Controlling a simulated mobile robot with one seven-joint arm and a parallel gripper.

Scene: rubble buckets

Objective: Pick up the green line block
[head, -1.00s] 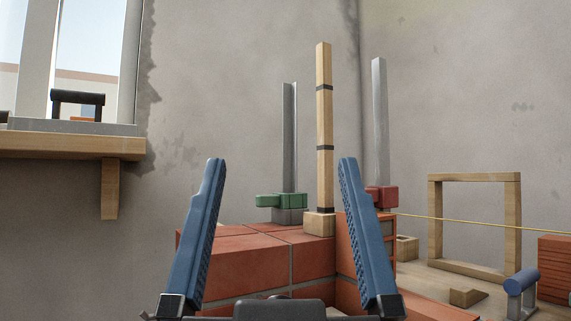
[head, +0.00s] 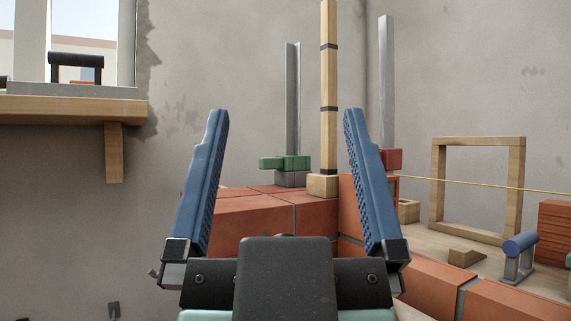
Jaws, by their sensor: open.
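The green line block (head: 286,162) sits against the foot of a grey metal upright at the far corner of the brickwork, just above a grey base. In the head view it shows between my two fingers, further off than the fingertips. My gripper (head: 284,115) is open and empty, its blue fingers spread wide and pointing ahead. Nothing touches the fingers.
A wooden pole with dark bands (head: 328,90) stands just right of the green block. A red block (head: 391,160) is on another grey upright, with a yellow line (head: 480,185) running right. Red bricks (head: 255,215) lie ahead. A wooden shelf (head: 60,110) is at left.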

